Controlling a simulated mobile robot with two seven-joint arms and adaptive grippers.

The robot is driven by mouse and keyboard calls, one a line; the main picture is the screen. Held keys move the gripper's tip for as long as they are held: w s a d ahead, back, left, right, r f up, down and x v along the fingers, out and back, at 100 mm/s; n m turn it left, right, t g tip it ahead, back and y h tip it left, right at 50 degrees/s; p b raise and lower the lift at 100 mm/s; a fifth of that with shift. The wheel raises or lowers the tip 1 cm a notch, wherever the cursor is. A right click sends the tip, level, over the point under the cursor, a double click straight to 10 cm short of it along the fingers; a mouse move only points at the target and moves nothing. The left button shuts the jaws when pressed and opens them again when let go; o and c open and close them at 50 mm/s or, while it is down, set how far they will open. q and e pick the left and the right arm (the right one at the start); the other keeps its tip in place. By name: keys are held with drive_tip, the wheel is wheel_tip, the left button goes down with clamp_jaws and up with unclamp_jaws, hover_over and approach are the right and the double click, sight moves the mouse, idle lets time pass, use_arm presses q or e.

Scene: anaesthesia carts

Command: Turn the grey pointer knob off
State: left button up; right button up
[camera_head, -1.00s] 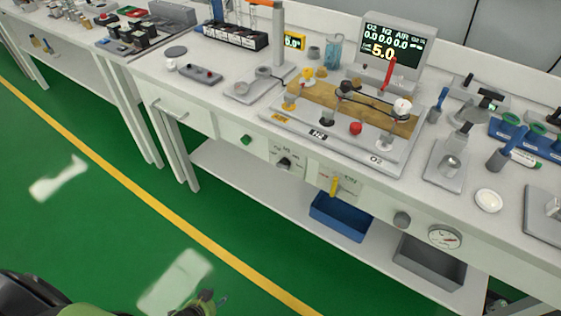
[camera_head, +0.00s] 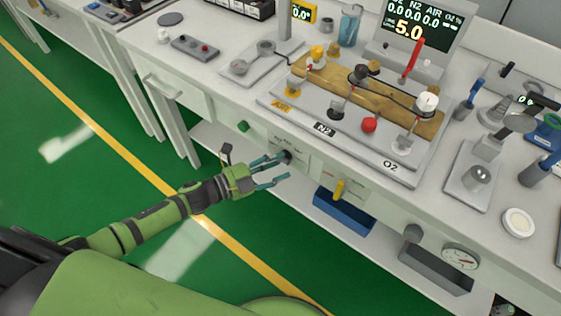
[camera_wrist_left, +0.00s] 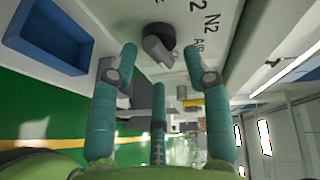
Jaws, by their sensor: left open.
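The grey pointer knob (camera_head: 286,156) is on the front panel of the workbench, on a white plate with small lettering. In the left wrist view the dark knob (camera_wrist_left: 158,40) shows ahead between the fingertips, beside lettering that includes "N2". My left gripper (camera_head: 283,168) is open, its teal fingers reaching towards the knob. In the left wrist view the gripper (camera_wrist_left: 160,52) has a finger on each side of the knob, with nothing held. I cannot tell whether a finger touches it. My right gripper is not in view.
Further right are a grey round knob (camera_head: 412,232) and a dial gauge (camera_head: 461,257). A blue bin (camera_head: 345,213) is on the shelf below.

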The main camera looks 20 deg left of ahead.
use_arm(q)
drive_tip(key=shift+x, duration=0.85)
drive_tip(key=shift+a, duration=0.1)
drive_tip(key=c, duration=0.9)
drive_tip(key=shift+o, duration=0.2)
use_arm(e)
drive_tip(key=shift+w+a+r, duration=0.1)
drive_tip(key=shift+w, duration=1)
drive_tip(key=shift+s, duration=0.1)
